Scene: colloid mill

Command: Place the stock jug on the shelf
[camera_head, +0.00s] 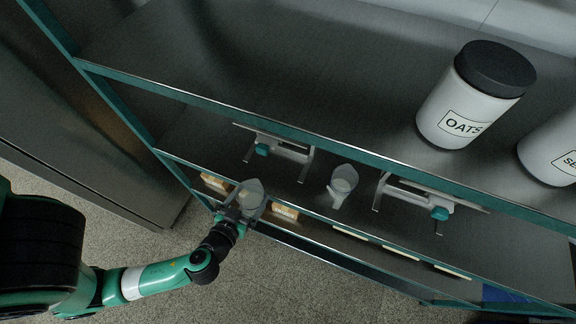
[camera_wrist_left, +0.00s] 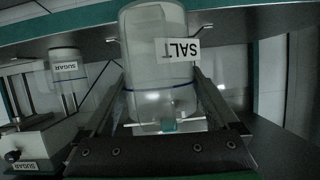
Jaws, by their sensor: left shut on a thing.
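My left gripper (camera_head: 240,207) is shut on a translucent stock jug (camera_head: 250,193), held at the front edge of the lower shelf (camera_head: 310,205). In the left wrist view the jug (camera_wrist_left: 158,75) stands between the two fingers (camera_wrist_left: 160,120), with a blue line around it. The jug's contact with the shelf cannot be told. My right gripper is not in view.
Another translucent jug (camera_head: 342,184) stands on the lower shelf to the right, between two grey stands with teal parts (camera_head: 278,150) (camera_head: 425,200). The upper shelf (camera_head: 300,70) overhangs them and bears a white OATS jar (camera_head: 465,105). A SUGAR container (camera_wrist_left: 67,66) shows in the wrist view.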

